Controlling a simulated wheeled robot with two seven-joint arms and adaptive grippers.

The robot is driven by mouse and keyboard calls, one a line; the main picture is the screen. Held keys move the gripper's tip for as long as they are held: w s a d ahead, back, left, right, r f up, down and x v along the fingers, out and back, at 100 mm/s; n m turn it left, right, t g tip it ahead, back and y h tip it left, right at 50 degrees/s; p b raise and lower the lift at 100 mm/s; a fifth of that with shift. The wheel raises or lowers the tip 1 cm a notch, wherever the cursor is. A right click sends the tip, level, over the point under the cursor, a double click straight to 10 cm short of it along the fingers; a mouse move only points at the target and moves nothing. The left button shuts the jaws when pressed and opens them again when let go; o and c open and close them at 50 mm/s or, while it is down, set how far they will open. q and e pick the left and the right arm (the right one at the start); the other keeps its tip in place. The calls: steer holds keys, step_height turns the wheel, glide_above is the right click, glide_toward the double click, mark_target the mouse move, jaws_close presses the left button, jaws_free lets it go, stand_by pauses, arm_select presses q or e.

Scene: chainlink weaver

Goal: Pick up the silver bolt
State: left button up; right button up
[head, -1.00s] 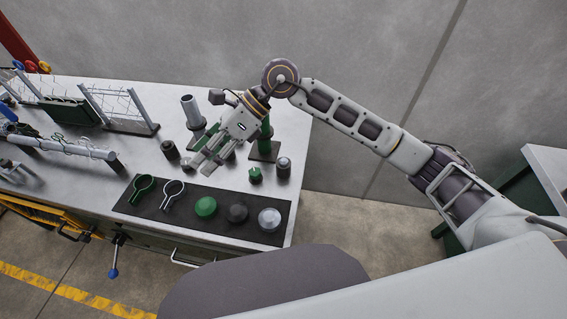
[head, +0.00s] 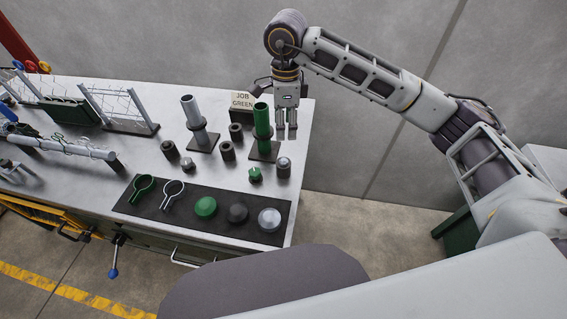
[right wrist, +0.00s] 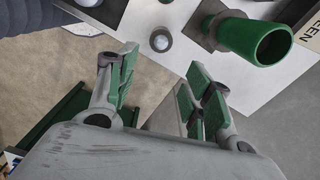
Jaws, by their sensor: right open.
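A short cylinder with a silver top (head: 283,166), which looks like the silver bolt, stands upright near the bench's right edge. In the right wrist view its round silver top (right wrist: 161,40) shows beyond the fingertips. My right gripper (head: 287,127) points down behind it in the head view, just right of the green post (head: 263,120). In the right wrist view my right gripper (right wrist: 160,85) is open, with nothing between its green-padded fingers. It is apart from the silver-topped piece. My left gripper does not show.
The green post rises close to my right gripper, with a grey post (head: 193,115) farther left. Dark short cylinders (head: 228,151) and a small green piece (head: 255,175) stand nearby. A dark mat (head: 152,209) holds clips and domes. A "JOB GREEN" sign (head: 243,101) stands behind.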

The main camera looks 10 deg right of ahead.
steer(key=shift+f, duration=0.1)
stand_by(0.3)
glide_above(284, 160)
steer(key=f, duration=0.6)
steer(key=shift+d+f+p, duration=0.2)
steer(key=shift+f+p, duration=0.1)
steer(key=shift+p, duration=0.05)
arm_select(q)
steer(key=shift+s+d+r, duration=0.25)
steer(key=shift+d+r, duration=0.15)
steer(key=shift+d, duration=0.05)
arm_select(e)
steer(key=shift+f, duration=0.9)
steer(key=shift+f, duration=0.1)
steer(key=shift+a+f+p, duration=0.1)
steer(key=shift+f+p, duration=0.2)
steer(key=shift+f, duration=0.2)
step_height(284, 160, down, 3)
steer(key=shift+a+r+p, duration=0.15)
steer(key=shift+p, duration=0.25)
steer(key=shift+f, duration=0.65)
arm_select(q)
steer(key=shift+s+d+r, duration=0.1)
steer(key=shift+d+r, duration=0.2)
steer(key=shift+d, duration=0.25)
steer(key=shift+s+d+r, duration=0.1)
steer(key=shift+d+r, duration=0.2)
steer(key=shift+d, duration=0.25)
